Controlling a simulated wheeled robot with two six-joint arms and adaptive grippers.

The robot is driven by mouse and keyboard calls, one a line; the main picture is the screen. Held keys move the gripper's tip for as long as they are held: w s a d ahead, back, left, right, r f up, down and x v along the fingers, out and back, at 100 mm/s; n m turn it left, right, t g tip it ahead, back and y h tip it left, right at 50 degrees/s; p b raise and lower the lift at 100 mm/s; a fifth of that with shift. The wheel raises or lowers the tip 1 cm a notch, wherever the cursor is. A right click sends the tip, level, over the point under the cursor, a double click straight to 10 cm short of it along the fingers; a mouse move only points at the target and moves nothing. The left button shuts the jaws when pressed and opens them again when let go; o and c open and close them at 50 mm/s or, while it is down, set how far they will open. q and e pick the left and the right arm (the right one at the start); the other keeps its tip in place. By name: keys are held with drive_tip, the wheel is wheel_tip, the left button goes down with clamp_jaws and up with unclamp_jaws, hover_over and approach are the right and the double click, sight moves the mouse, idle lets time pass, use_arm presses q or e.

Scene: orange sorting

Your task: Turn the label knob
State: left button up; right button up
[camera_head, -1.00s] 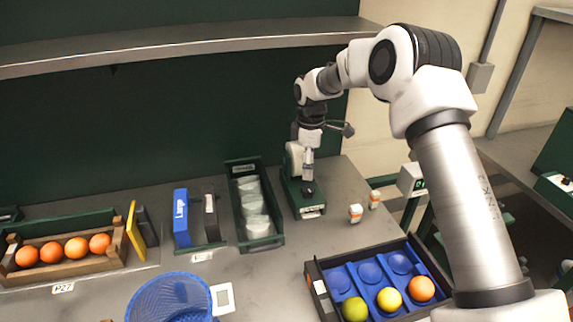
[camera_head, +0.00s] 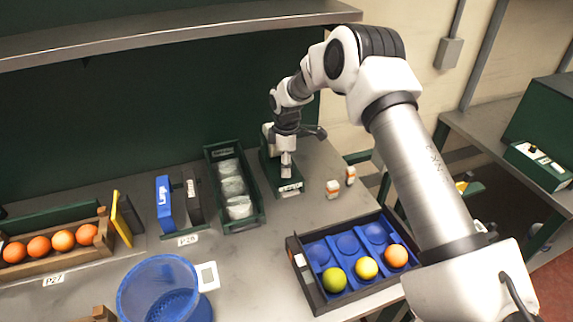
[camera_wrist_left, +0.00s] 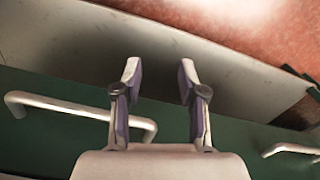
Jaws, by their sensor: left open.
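A dark green device (camera_head: 290,190) with a white label on its front stands at the back of the bench, beside the green bin. My right gripper (camera_head: 287,172) points down over this device, close above or at its top. I cannot tell whether its fingers touch anything. No knob shows clearly; the gripper covers the top of the device. My left gripper (camera_wrist_left: 158,75) shows only in the left wrist view. It is open, with nothing between its fingers.
A green bin (camera_head: 259,208) of clear packets stands left of the device. Two small white-and-orange bottles (camera_head: 333,189) stand right of it. A black tray (camera_head: 318,300) with fruit and a blue basket (camera_head: 125,300) are in front. Green panels with white handles (camera_wrist_left: 140,127) are near my left gripper.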

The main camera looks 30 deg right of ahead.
drive_tip(key=shift+s+f, duration=0.15)
drive_tip(key=shift+f, duration=0.05)
idle(0.3)
drive_tip(key=shift+m, duration=0.4)
drive_tip(key=m+p, duration=0.1)
drive_tip(key=m, duration=0.1)
drive_tip(key=shift+m, duration=0.4)
drive_tip(key=m+p, duration=0.1)
drive_tip(key=m, duration=0.4)
drive_tip(key=shift+p, duration=0.3)
drive_tip(key=m+p, duration=0.1)
drive_tip(key=m, duration=0.4)
drive_tip(key=shift+s, duration=0.1)
drive_tip(key=shift+m+p, duration=0.35)
drive_tip(key=shift+m, duration=1.65)
